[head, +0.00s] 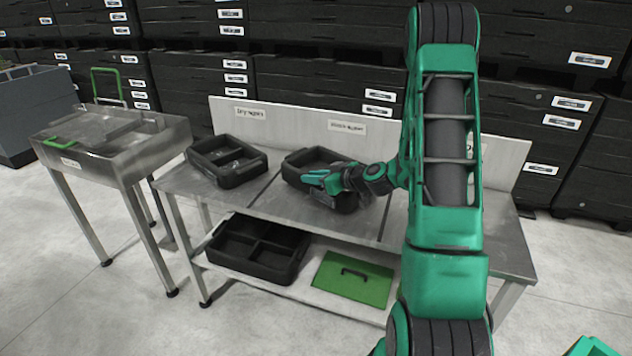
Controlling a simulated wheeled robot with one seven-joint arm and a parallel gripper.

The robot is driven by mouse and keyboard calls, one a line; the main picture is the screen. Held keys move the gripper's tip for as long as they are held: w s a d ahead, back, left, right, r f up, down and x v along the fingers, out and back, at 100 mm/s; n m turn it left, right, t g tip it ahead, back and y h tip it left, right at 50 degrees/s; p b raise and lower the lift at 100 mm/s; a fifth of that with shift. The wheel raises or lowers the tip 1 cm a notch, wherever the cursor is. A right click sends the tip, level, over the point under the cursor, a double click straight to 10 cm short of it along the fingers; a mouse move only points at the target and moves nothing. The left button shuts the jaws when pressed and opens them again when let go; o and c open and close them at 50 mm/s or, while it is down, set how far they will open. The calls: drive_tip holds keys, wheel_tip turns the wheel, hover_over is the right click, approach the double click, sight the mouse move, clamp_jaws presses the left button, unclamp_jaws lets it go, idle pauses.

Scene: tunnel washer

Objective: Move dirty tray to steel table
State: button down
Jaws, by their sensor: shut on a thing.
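A black tray (301,160) sits at the middle section of the steel table (268,205). My gripper (312,179) is shut on its near edge; my wrist hides much of its right side. Whether it rests flat or is slightly lifted I cannot tell. A second black tray (227,177), with dividers and small bits inside, stands on the left section of the same table. Which tray is dirty I cannot tell for sure.
A steel washer tub (155,140) with green handles stands left of the table. The lower shelf holds a divided black crate (258,267) and a green lid (352,278). Small signs mark the white backboard (290,122). Black crates are stacked behind. The table's right end is clear.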

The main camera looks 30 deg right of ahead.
drive_tip(key=shift+f, duration=0.8)
drive_tip(key=c, duration=1.6)
unclamp_jaws()
drive_tip(key=shift+c, duration=0.2)
drive_tip(key=shift+s+r, duration=0.1)
